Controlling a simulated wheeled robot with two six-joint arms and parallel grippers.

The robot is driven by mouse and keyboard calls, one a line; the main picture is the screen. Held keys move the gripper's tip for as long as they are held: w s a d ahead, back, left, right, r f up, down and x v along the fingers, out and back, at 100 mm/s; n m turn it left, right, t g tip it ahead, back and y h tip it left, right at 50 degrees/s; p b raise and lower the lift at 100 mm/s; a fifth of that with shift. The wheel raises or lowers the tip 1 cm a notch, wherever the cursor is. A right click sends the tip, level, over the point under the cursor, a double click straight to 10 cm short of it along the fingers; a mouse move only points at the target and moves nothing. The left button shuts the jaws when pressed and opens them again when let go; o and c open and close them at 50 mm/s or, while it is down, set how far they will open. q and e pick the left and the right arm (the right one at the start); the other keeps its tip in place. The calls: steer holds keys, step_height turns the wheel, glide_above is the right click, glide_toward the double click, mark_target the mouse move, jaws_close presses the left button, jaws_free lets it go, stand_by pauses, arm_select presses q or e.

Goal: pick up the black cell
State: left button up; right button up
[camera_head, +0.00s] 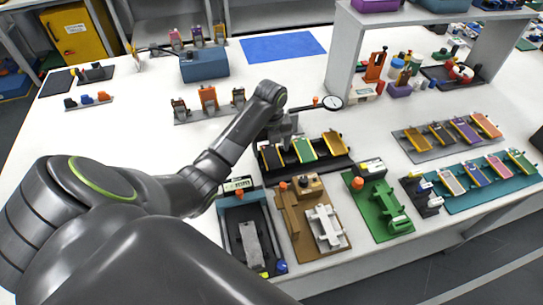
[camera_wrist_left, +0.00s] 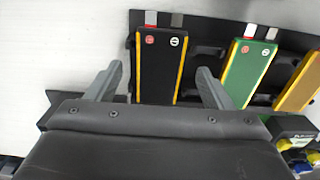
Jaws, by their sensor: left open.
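In the head view the black cell (camera_head: 270,157) is at the rack's left end. My left gripper (camera_wrist_left: 159,70) is open, with one finger on each side of the black cell, and the cell's near end is hidden by the gripper body. In the head view the left gripper (camera_head: 283,136) is over the rack's back left. My right gripper does not show.
A brown fixture (camera_head: 335,243), a green fixture (camera_head: 400,226) and a dark tray (camera_head: 228,228) stand in front of the rack. A round dial gauge (camera_head: 332,102) is just behind it. A grey shelf frame (camera_head: 342,60) stands further back.

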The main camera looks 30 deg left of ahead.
arm_select(q)
steer(key=shift+f, duration=0.55)
steer(key=c, duration=1)
